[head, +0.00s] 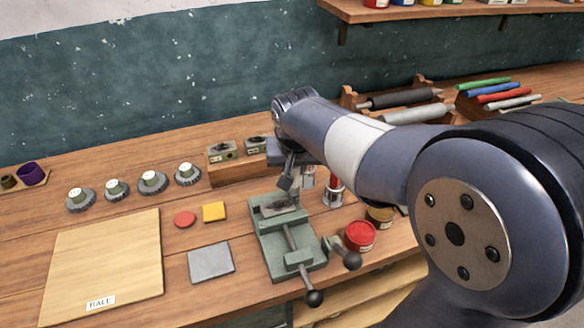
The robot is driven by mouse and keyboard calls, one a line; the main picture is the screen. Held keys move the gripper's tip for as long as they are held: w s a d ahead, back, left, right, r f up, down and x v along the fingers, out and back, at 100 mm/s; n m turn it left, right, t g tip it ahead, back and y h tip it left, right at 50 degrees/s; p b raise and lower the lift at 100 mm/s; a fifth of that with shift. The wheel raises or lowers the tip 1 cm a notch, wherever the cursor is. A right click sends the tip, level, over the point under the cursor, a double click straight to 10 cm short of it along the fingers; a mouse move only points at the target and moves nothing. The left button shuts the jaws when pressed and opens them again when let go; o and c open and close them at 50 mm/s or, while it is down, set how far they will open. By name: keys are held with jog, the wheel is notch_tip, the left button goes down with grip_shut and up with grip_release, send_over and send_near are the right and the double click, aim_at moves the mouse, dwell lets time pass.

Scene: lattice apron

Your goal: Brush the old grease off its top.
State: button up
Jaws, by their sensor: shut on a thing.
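A green vise (270,240) stands near the front edge of the workbench, with black-knobbed handles towards the front. A grey block with a dark top (277,206) sits at its back jaw; grease on it is too small to make out. My gripper (291,172) is just above and behind that block, pointing down. It is shut on a small dark tool (285,183), tilted, with its lower end close to the block. I cannot tell whether the two touch. My arm and gripper hide most of the tool.
A red-handled tool (334,188) stands right of the vise, near an open red tin (360,236). Several gears (153,182) line the back.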

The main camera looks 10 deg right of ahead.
jog(key=r, duration=0.1)
jog(key=r+p, duration=0.1)
jog(key=r, duration=0.1)
jog(key=shift+a, duration=0.35)
jog(key=shift+d+r+p, duration=0.15)
jog(key=shift+r+p, duration=1.8)
jog(key=shift+r, duration=0.25)
